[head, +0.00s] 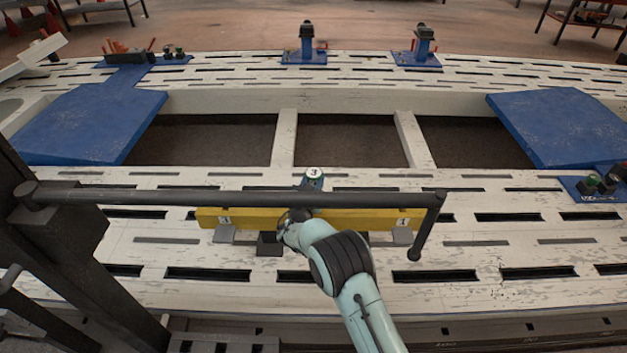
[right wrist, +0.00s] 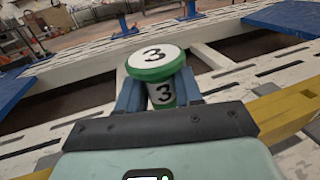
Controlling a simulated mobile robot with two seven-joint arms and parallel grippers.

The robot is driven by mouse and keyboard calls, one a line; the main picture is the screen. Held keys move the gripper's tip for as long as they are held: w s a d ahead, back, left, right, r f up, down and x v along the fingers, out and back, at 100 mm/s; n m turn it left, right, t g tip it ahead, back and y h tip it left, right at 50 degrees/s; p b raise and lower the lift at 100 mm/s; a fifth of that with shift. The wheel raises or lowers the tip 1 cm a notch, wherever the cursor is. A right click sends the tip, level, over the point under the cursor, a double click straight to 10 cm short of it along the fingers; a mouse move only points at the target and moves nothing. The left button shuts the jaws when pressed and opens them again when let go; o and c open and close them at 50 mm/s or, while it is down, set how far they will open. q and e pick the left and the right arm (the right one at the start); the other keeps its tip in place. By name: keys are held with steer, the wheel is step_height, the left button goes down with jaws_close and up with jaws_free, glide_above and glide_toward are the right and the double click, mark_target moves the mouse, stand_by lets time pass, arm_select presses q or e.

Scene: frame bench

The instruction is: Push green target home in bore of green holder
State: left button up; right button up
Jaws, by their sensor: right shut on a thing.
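The green target (right wrist: 152,58) has a round white face marked 3 with a green rim. It sits between the blue fingers of my right gripper (right wrist: 160,92), which is shut on it. Below the disc, a green and white piece marked 3 (right wrist: 165,95) shows; I cannot tell whether it is the target's stem or part of another thing. In the head view the target (head: 314,174) is upright, just beyond the yellow bar, with my right gripper (head: 311,186) mostly hidden by the dark bar and wrist. I cannot make out the green holder or its bore. My left gripper is not in view.
A yellow bar (head: 350,217) with number labels lies on the slotted white bench (head: 520,240). A dark bar (head: 150,196) crosses in front of it. Blue plates (head: 85,120) (head: 565,125) flank open gaps. Blue stands (head: 303,50) stand at the back, and a blue fixture (head: 590,188) at right.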

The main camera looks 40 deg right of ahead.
steer(key=shift+f, duration=0.2)
steer(key=shift+f+b, duration=0.3)
steer(key=shift+f+b, duration=1.15)
steer(key=shift+f, duration=0.85)
steer(key=o, duration=1.2)
steer(key=shift+c, duration=0.2)
